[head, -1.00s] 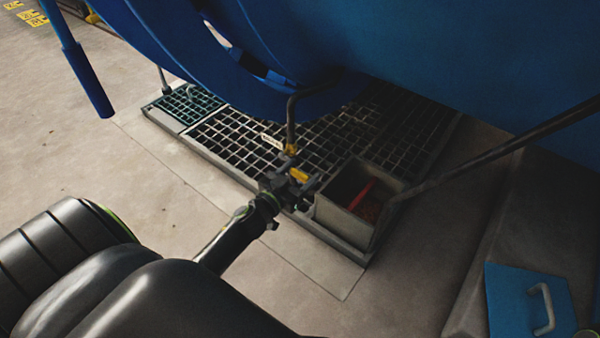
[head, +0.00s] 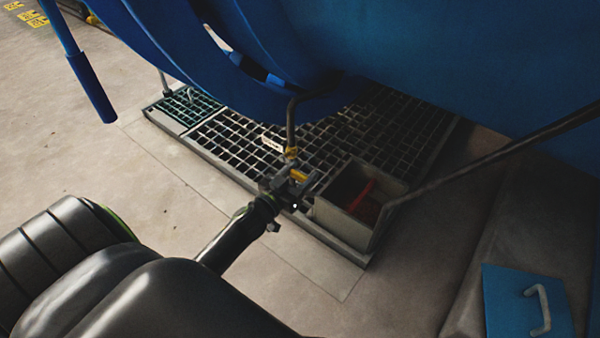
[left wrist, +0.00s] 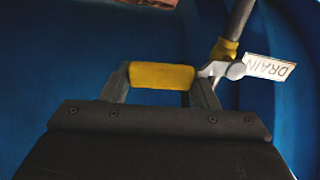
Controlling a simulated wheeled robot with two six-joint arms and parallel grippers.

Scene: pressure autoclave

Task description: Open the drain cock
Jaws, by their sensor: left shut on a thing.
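The drain cock (head: 291,153) sits at the lower end of a thin grey pipe (head: 292,122) under the blue vessel. It also shows in the left wrist view (left wrist: 224,50), beside a white tag (left wrist: 268,68) reading DRAIN. Its yellow lever handle (head: 299,176) sticks out toward my arm. In the left wrist view the yellow grip (left wrist: 160,76) lies roughly crosswise to the pipe. My left gripper (head: 290,181) is shut on this handle, one finger at each end of the yellow part (left wrist: 160,84). My right gripper is not in view.
A grey open box (head: 335,221) with something red inside stands close right of my gripper. A floor grating (head: 225,135) lies below. The blue vessel (head: 430,60) hangs above. A dark rod (head: 500,155) slants down from the right.

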